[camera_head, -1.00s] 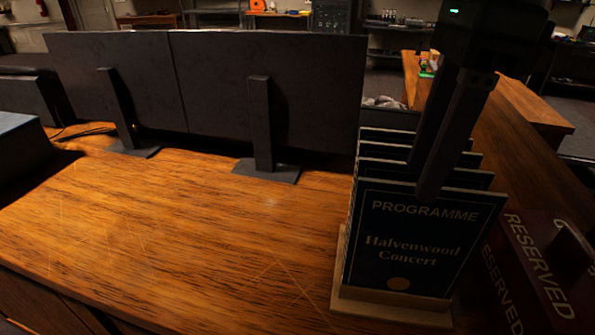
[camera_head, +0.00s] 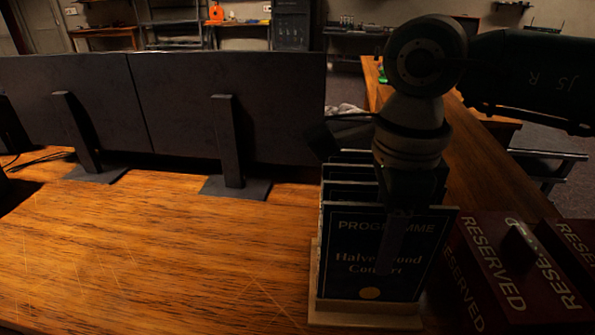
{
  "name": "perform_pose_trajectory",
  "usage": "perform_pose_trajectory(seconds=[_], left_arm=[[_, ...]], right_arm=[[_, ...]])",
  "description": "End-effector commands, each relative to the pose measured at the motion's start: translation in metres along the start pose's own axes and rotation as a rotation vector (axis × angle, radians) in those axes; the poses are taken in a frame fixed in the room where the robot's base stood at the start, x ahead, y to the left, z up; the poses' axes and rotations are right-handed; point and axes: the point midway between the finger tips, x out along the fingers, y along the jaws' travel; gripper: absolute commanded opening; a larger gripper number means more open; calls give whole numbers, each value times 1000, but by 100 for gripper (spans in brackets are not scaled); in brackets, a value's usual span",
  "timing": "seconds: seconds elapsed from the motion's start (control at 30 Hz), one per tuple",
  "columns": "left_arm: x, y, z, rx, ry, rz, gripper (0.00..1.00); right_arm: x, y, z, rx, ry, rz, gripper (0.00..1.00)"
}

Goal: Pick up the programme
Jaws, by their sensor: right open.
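Several dark programmes stand upright, one behind another, in a wooden holder (camera_head: 365,314) on the desk. The front programme (camera_head: 345,280) reads "PROGRAMME Halvenwood Concert" and has a gold dot near its bottom. My right gripper (camera_head: 390,255) is open and points down at the front programme. A dark finger lies across the front of its printed face and covers part of the text. I cannot tell whether it touches the card. The other finger is hidden. The rear programmes (camera_head: 350,172) are partly hidden behind my right wrist. My left gripper is out of view.
Two dark monitors (camera_head: 225,110) on stands are behind and left of the holder. Dark red RESERVED blocks (camera_head: 495,265) sit close to its right. The wooden desk (camera_head: 150,250) left of the holder is clear.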

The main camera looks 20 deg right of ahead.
Motion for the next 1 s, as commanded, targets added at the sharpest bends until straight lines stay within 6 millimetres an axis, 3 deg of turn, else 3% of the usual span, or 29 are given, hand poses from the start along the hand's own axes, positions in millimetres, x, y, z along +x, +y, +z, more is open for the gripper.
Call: perform_pose_trajectory(seconds=[0.13, 0.5, 1.0], left_arm=[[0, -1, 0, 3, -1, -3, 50], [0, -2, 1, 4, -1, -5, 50], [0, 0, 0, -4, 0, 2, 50]], right_arm=[[0, 0, 0, 0, 0, 0, 40], [0, 0, 0, 1, 0, 0, 0], [-1, 0, 0, 1, 0, 0, 0]])
